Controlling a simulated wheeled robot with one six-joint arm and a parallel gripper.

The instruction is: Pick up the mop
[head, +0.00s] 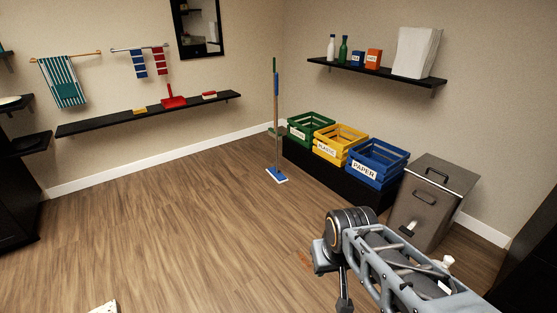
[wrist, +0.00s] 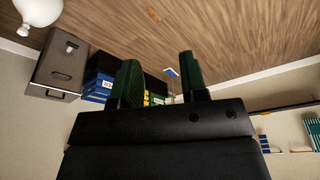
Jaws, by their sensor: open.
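The mop stands upright near the back corner, left of the crates. In the head view its flat blue and white head (head: 277,175) rests on the floor, and its long handle (head: 276,105) has a blue upper part. In the wrist view, which is turned over, the blue and white mop head (wrist: 171,72) shows small and far off between the fingers. My gripper (wrist: 158,59) is open and empty, well apart from the mop. Its fingers and body hide most of the handle there.
Green (head: 311,127), yellow (head: 340,140) and blue (head: 377,160) crates sit on a low black stand. A metal bin (head: 432,198) stands right of them. A black wall shelf (head: 150,116) runs along the left wall. The middle wooden floor (head: 190,215) is mostly clear.

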